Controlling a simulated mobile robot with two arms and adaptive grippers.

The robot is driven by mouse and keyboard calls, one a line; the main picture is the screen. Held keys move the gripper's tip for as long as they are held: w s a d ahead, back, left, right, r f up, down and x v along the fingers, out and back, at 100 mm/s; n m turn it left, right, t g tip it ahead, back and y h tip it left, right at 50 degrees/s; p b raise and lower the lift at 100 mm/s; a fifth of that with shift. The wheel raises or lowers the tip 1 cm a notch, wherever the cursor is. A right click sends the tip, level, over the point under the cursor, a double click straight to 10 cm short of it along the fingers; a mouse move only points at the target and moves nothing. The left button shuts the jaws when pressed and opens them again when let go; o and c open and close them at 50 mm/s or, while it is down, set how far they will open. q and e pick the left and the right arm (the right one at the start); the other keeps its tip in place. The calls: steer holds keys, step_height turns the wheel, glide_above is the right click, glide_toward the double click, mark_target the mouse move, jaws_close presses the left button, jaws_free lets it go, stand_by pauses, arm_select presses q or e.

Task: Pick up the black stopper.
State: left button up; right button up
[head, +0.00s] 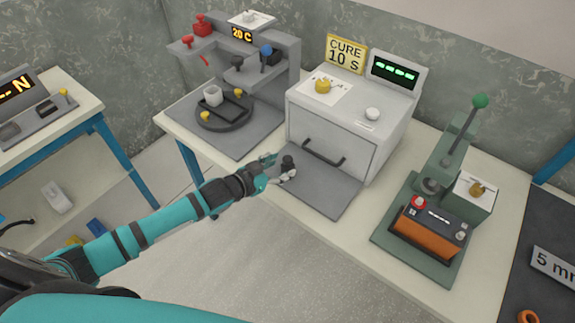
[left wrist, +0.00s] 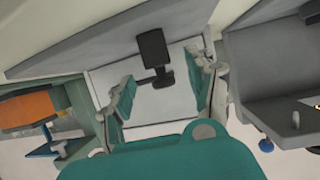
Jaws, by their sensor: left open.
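The black stopper (head: 288,161) stands on the grey plate (head: 325,192) in front of the white cure oven. My left gripper (head: 279,168) reaches in from the left, right beside the stopper, with its fingers open. In the left wrist view the stopper (left wrist: 152,47) shows ahead of and between the two open fingers of my left gripper (left wrist: 163,84). I cannot tell whether a finger touches it. My right gripper is in neither view.
The cure oven (head: 372,112) with a dark door handle stands just behind the stopper. A grey fixture (head: 275,80) with a round base is to its left. A green lever press (head: 450,150) holding an orange-and-black battery (head: 428,228) is to the right.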

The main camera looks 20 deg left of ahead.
mark_target(286, 165)
arm_select(q)
steer(key=x, duration=0.4)
steer(key=shift+f, duration=0.15)
steer(key=shift+s, duration=0.1)
steer(key=c, duration=1.1)
steer(key=shift+c, duration=0.2)
